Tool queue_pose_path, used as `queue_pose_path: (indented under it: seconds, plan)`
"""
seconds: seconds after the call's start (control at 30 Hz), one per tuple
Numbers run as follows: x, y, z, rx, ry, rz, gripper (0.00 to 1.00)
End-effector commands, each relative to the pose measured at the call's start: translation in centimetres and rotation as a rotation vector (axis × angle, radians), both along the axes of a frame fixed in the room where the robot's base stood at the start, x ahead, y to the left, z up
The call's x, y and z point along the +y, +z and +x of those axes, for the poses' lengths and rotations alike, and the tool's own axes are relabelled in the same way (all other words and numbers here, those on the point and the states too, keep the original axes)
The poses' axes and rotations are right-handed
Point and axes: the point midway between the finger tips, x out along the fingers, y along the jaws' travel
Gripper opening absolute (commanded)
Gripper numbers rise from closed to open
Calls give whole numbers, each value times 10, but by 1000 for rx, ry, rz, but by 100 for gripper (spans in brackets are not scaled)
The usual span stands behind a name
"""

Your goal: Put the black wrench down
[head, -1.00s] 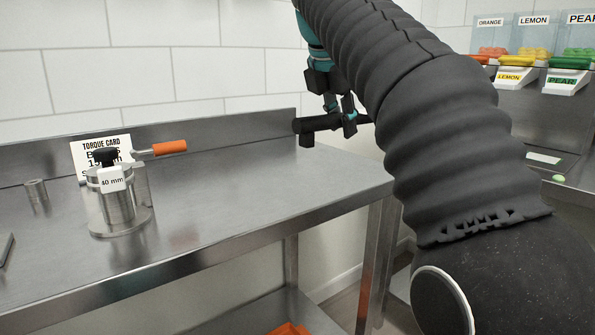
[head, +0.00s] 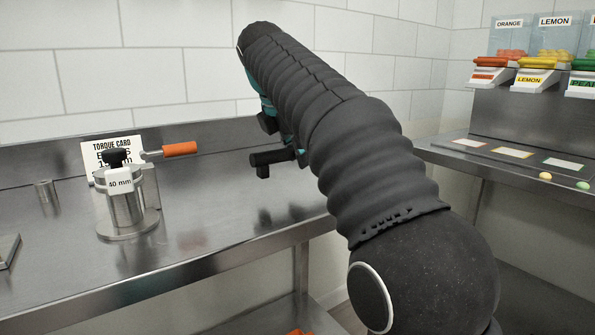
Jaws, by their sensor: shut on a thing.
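The black wrench (head: 270,160) is a dark bar with a short stub pointing down at its left end. In the head view it is held level above the steel bench, right of the clamp fixture. My gripper (head: 299,154) is shut on the wrench's right part. My arm hides most of the gripper and the wrench's right end. The wrench appears clear of the bench top, with a dim reflection below it.
A steel fixture (head: 127,205) tagged 40 mm, with an orange handle (head: 180,149), stands left on the bench (head: 200,215) before a torque card (head: 100,148). A small metal cylinder (head: 46,192) is further left. Gummy dispensers (head: 530,75) stand at right. The bench's middle is clear.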

Motion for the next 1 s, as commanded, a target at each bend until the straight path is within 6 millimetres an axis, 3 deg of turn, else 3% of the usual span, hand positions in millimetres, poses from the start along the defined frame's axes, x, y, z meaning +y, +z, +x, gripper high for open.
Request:
queue_pose_path:
  seconds: [0.2,0.63,0.67,0.73,1.0]
  plan:
    - [0,-32,-1,-1,0,0,0]
    - [0,-37,0,-1,0,0,0]
    - [0,-37,0,1,1,0,31]
    - [0,-37,0,1,1,0,48]
    - [0,-37,0,1,1,0,51]
